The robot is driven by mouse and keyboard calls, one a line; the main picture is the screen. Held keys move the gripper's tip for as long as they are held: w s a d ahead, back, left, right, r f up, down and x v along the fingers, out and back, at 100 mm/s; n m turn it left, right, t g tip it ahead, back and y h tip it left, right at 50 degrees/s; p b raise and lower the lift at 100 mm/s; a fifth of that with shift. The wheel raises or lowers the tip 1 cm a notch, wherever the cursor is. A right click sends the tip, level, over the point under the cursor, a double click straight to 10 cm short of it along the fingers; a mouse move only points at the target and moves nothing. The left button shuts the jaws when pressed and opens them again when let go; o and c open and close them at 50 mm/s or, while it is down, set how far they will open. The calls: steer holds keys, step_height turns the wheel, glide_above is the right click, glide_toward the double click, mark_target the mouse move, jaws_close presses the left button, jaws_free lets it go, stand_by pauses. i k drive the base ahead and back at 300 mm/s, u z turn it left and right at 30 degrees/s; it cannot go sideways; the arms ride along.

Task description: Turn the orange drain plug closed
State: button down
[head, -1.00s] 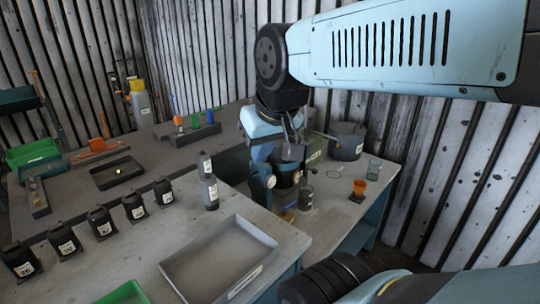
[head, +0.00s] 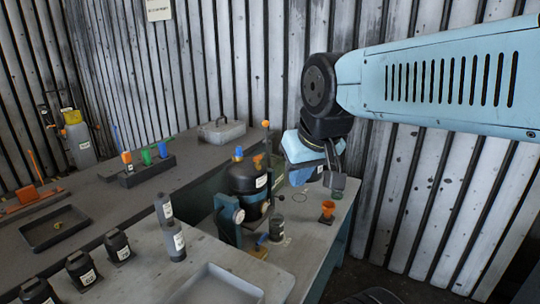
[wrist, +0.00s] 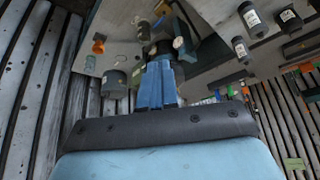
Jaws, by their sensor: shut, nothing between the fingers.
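In the wrist view, blue parts of my gripper (wrist: 158,88) point toward the bench; the plug cannot be made out there.
A blue clamp stand (head: 229,215) stands just before the housing. A lever with an orange ball (head: 266,124) rises behind it. Dark bottles (head: 174,240) stand at left. The corrugated wall is close behind my arm.

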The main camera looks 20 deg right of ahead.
mark_target(256, 159)
steer(key=u, duration=0.8)
steer(key=k, duration=0.95)
steer(key=z, duration=0.7)
steer(key=i, duration=1)
steer(key=u, duration=0.05)
